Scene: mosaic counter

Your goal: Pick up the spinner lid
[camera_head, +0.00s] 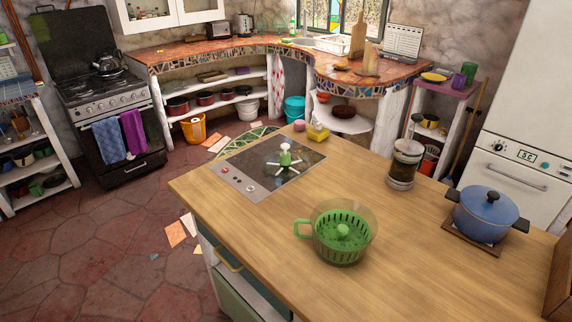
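A green salad spinner (356,246) stands on the wooden counter, right of the cooktop. It has a clear, greenish outer wall, a slotted green basket inside and a green loop handle at its left. A rounded green knob (343,231) shows at its centre. I cannot tell whether this knob belongs to the spinner lid or to the basket, and no separate lid is clearly visible. Neither of my grippers is in view.
A glass French press (403,166) and a blue pot (484,216) on a wooden board stand to the right. A yellow item (318,132) is at the back edge. The counter's front is clear.

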